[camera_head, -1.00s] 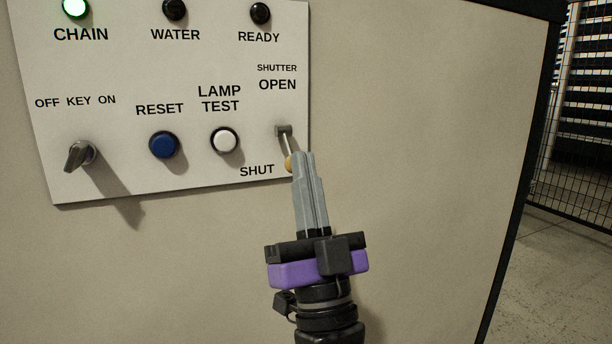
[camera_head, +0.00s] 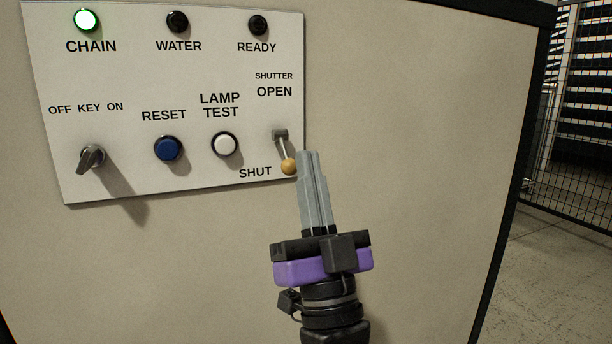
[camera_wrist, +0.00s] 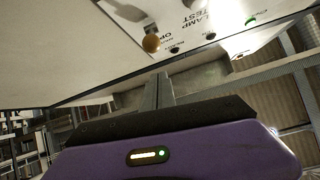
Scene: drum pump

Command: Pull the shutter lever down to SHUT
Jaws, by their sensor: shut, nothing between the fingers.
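The shutter lever (camera_head: 283,152) is on the right side of the white control panel (camera_head: 110,180), between the words OPEN and SHUT. Its thin stem slants down from a grey pivot to an orange-tan ball knob (camera_head: 289,166), level with SHUT. The knob also shows in the wrist view (camera_wrist: 152,43). My gripper (camera_head: 308,155) is shut and empty, with its tips just right of the knob in the head view. In the wrist view the fingers (camera_wrist: 157,85) appear apart from the knob.
Left of the lever are a white lamp test button (camera_head: 225,144), a blue reset button (camera_head: 168,149) and a key switch (camera_head: 91,157). The CHAIN lamp (camera_head: 86,20) glows green; WATER and READY are dark. The cabinet face right of the panel is clear. A mesh fence (camera_head: 572,150) stands at far right.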

